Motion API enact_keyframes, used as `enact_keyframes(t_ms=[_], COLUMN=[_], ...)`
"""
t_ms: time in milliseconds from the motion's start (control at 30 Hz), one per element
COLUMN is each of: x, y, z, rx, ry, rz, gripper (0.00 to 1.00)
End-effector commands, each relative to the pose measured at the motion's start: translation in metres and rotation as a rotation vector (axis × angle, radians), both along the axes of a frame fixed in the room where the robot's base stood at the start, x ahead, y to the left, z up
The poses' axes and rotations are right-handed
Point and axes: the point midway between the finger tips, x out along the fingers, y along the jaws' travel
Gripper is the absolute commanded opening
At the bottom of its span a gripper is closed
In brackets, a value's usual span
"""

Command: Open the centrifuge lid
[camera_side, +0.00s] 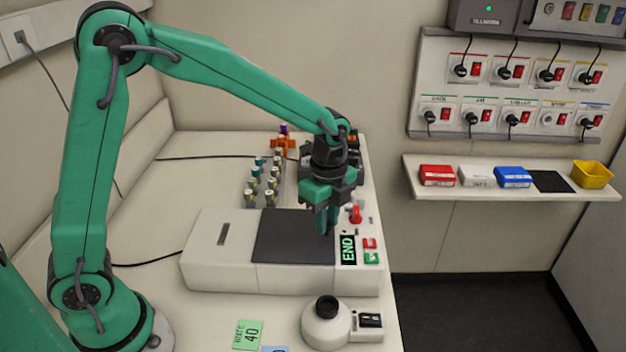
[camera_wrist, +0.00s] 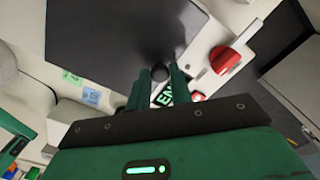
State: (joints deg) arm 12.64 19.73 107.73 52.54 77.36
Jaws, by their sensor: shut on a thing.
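The centrifuge (camera_side: 215,270) is a low white box on the bench. Its dark square lid (camera_side: 288,237) lies flat and looks closed. The lid fills much of the upper wrist view (camera_wrist: 105,40). A display (camera_side: 348,250) reading END sits right of the lid, with red and green buttons. My gripper (camera_side: 326,229) points down at the lid's right edge. The fingers hide the knob in the side view.
A red knob (camera_wrist: 224,61) stands close beside my fingers. A rack of several tubes (camera_side: 265,180) stands behind the centrifuge. A round white device (camera_side: 326,322) and a green note card (camera_side: 248,335) lie in front. The bench's right edge is close.

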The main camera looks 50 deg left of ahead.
Motion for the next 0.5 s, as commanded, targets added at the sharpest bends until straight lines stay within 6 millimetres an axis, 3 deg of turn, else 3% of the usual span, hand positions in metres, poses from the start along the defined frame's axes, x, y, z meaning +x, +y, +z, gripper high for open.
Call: enact_keyframes(t_ms=[267, 500], x=[-0.020, -0.053], y=[0.021, 0.053], z=[0.001, 0.002], rx=[0.000, 0.000], ry=[-0.001, -0.002], rz=[0.002, 0.004], gripper=[0.00, 0.00])
